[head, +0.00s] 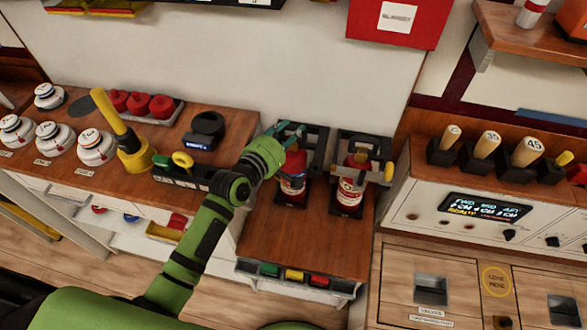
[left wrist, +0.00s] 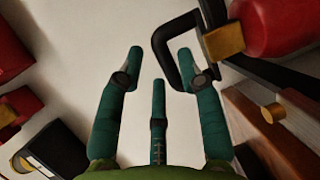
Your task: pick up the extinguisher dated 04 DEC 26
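Two red extinguishers stand side by side in black holders on a wooden counter in the head view: a left one (head: 292,186) with a dark blue band and a right one (head: 350,190) with a pale label. Their dates are too small to read. My left gripper (head: 288,133) is at the top of the left extinguisher and partly hides it. In the left wrist view its green fingers (left wrist: 158,75) are spread with nothing held between them. A black loop (left wrist: 172,45) is close beside the right finger, and a red cylinder (left wrist: 275,25) shows at upper right. My right gripper is out of view.
A black tray with a yellow ring (head: 182,160) and a black round device (head: 207,125) stand left of the extinguishers. A control console (head: 475,215) with wooden levers is at right. The counter front (head: 300,240) is clear.

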